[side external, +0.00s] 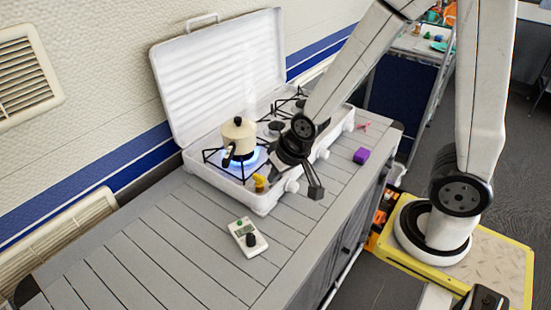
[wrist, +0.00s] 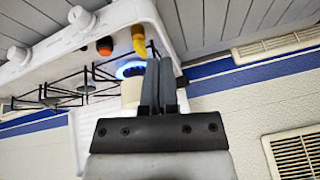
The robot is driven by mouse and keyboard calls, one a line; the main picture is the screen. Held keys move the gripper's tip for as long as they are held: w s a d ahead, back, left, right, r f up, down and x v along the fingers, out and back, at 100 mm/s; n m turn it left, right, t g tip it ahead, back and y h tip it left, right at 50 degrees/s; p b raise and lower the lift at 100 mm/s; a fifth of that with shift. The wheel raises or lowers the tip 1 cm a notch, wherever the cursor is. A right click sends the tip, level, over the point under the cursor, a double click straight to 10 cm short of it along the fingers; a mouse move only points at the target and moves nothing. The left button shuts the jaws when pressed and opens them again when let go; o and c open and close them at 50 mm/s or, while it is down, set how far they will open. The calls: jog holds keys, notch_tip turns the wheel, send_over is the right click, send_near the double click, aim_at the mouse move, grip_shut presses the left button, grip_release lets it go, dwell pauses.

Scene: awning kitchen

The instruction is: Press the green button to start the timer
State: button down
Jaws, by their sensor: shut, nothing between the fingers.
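The timer (side external: 248,237) is a small white box lying on the grey slatted counter in front of the stove. It has a small green spot (side external: 240,223) near its far end, likely the green button, and a black knob or button nearer its middle. My gripper (side external: 270,172) is over the stove's front edge, beyond and to the right of the timer, and not touching it. In the wrist view my gripper (wrist: 160,65) has its two dark fingers together with nothing between them. The timer is not visible in the wrist view.
A cream pot (side external: 238,137) stands over a lit blue flame on the white stove (side external: 262,205), close to my gripper. A yellow fitting (wrist: 139,42) shows by the fingers. A purple block (side external: 361,155) lies on the counter at right. The counter around the timer is clear.

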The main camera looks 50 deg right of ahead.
aim_at(242, 225)
jog(key=w+a+f+m+t, duration=0.3)
jog(key=w+a+m+t, duration=0.1)
jog(key=w+a+m, duration=0.1)
jog(key=shift+w+a+f, duration=0.4)
jog(key=shift+w+a, duration=0.1)
jog(key=shift+w, duration=0.15)
jog(key=shift+f, duration=0.15)
jog(key=shift+f, duration=4.25)
jog(key=shift+f, duration=0.75)
dwell(0.4)
jog(key=shift+r, duration=0.75)
jog(key=shift+r, duration=0.15)
